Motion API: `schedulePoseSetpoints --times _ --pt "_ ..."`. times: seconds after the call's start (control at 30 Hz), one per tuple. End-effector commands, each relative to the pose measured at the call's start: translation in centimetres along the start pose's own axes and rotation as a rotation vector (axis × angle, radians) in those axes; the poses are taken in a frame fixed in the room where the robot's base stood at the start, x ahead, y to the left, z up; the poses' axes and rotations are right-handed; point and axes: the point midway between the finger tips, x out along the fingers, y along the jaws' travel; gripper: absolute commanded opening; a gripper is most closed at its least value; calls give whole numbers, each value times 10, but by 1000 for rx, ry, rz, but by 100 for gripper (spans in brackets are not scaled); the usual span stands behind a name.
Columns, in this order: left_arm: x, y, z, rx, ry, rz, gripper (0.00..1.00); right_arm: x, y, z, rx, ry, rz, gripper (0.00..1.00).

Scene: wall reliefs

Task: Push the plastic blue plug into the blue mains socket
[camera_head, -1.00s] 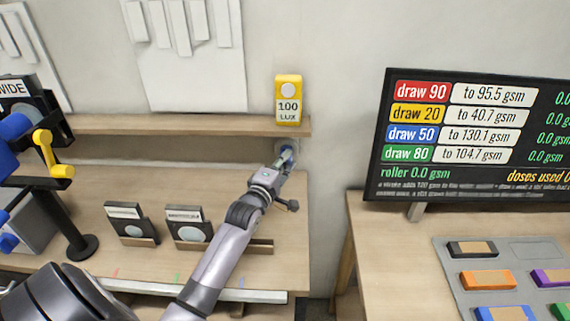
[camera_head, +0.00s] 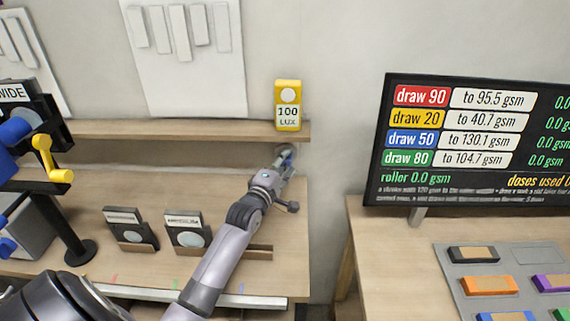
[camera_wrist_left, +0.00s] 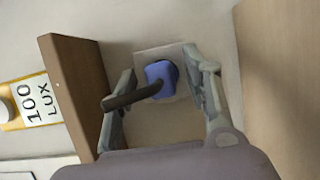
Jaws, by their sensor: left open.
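The blue plug (camera_wrist_left: 161,79) sits against the pale socket plate (camera_wrist_left: 148,52) on the wall in the left wrist view, with a dark cable running from it to the left. It covers the socket's middle, so I cannot tell how deep it sits. My left gripper (camera_wrist_left: 161,68) is open, with one finger on each side of the plug and gaps between. In the head view the left gripper (camera_head: 285,161) reaches the wall just below the shelf, and the plug is mostly hidden there. My right gripper is not in view.
A wooden shelf (camera_head: 190,130) runs just above the gripper and carries a yellow 100 LUX box (camera_head: 288,106). The bench (camera_head: 100,185) below holds two dark card stands. A black screen (camera_head: 470,140) and a grey tray with coloured blocks are on the right.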

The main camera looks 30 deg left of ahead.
Motion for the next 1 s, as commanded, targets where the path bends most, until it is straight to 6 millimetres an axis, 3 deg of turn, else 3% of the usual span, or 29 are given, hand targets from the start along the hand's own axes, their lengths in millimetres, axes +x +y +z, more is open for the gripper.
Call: schedulePoseSetpoints --times 0.27,0.7,1.0 --pt "-7 -1 0 0 0 -2 44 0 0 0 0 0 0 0" --pt "-90 -2 0 0 0 -3 44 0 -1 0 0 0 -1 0" --pt "-119 -1 0 -1 0 -1 44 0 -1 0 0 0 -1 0"
